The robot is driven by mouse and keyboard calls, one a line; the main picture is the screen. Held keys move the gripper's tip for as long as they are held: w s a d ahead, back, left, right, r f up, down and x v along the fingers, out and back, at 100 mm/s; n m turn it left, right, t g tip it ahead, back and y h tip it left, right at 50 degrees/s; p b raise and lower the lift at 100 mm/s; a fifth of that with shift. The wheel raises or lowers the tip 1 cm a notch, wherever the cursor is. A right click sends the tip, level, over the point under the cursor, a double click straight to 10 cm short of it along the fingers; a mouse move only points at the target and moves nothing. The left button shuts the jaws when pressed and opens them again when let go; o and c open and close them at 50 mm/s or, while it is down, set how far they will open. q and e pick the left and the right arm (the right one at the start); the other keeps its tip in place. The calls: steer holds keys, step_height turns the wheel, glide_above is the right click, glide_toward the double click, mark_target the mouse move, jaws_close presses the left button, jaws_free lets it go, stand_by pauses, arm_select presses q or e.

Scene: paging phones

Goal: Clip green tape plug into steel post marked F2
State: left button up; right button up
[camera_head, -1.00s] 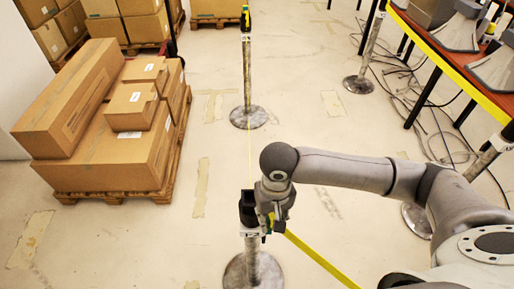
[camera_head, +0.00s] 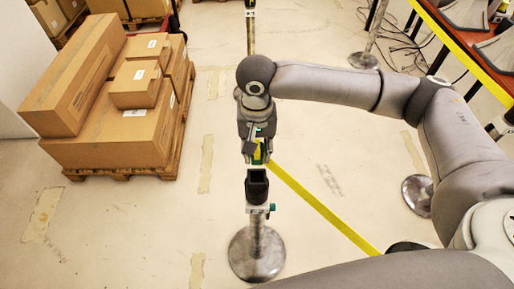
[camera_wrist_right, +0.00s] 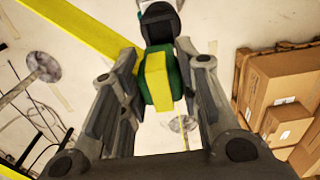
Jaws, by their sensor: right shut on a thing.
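My right gripper (camera_head: 258,155) is shut on the green tape plug (camera_head: 261,151), which trails a yellow tape (camera_head: 320,207) to the lower right. In the right wrist view the green plug (camera_wrist_right: 158,82), with a yellow middle, sits between the two fingers (camera_wrist_right: 160,90). The nearest steel post (camera_head: 256,240) stands upright on a round base, with a black head (camera_head: 257,186) just below the plug in the picture. A gap shows between plug and head. The black head (camera_wrist_right: 160,22) also shows in the wrist view. I cannot read any mark on the post. My left gripper is out of view.
Another post (camera_head: 250,30) stands behind my right gripper. Further posts (camera_head: 418,192) stand to the right, with a red table (camera_head: 470,85) edged by yellow tape and floor cables. Cardboard boxes (camera_head: 110,145) on a pallet stand at left. The floor between is clear.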

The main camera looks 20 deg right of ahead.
mark_target(256, 157)
step_height(256, 157, down, 3)
steer(key=b, duration=0.2)
steer(key=shift+w+b, duration=0.1)
steer(key=shift+b, duration=0.25)
steer(key=shift+f, duration=0.25)
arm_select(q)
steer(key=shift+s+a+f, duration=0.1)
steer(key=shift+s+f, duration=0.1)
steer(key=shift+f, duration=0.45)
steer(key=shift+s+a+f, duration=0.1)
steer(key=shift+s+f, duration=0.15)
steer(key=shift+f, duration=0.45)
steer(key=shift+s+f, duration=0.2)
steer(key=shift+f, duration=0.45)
arm_select(e)
steer(key=shift+f, duration=2.9)
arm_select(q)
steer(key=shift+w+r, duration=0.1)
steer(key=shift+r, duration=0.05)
arm_select(e)
steer(key=shift+s, duration=0.2)
arm_select(q)
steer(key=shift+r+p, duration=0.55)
steer(key=shift+p, duration=0.1)
arm_select(e)
steer(key=shift+a, duration=0.1)
arm_select(q)
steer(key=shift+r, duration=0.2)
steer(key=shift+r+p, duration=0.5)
steer(key=shift+p, duration=0.15)
